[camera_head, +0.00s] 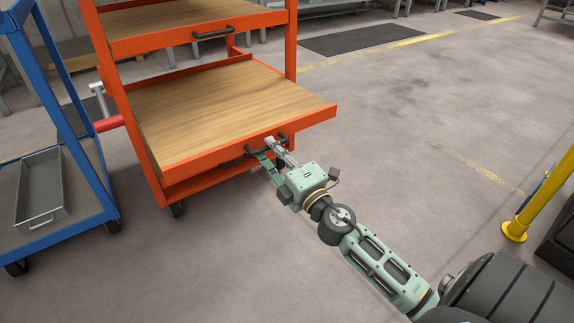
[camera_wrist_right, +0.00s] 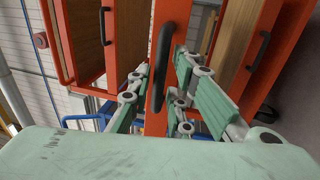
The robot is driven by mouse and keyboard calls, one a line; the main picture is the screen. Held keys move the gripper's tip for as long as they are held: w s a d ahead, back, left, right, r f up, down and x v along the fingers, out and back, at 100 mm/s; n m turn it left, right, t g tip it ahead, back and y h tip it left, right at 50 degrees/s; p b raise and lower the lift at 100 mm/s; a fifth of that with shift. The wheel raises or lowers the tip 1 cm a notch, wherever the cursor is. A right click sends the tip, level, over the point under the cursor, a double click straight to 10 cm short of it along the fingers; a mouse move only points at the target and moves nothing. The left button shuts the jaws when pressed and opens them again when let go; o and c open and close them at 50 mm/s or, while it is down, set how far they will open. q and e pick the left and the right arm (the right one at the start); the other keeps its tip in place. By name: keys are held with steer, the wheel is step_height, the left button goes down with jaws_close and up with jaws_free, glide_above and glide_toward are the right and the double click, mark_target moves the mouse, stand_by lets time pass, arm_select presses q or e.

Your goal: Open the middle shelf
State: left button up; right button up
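The orange rack's wood-topped middle shelf (camera_head: 215,105) is pulled out, its front jutting past the rack's front posts. Its dark bar handle (camera_head: 240,158) is on the orange front edge. My right gripper (camera_head: 275,150) is at the right part of this handle. In the wrist view the handle (camera_wrist_right: 163,65) runs upright between the two fingers of my right gripper (camera_wrist_right: 163,75). The fingers are apart, with gaps visible beside the handle, so it looks open around it. My left gripper is in neither view.
An upper shelf (camera_head: 190,20) with its own handle is above. A blue cart (camera_head: 70,215) holding a grey metal bin (camera_head: 40,190) stands at left. A yellow post (camera_head: 540,195) stands at right. The floor right of the rack is clear.

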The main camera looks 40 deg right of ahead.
steer(key=s+f, duration=0.2)
steer(key=s, duration=0.8)
steer(key=shift+s, duration=0.15)
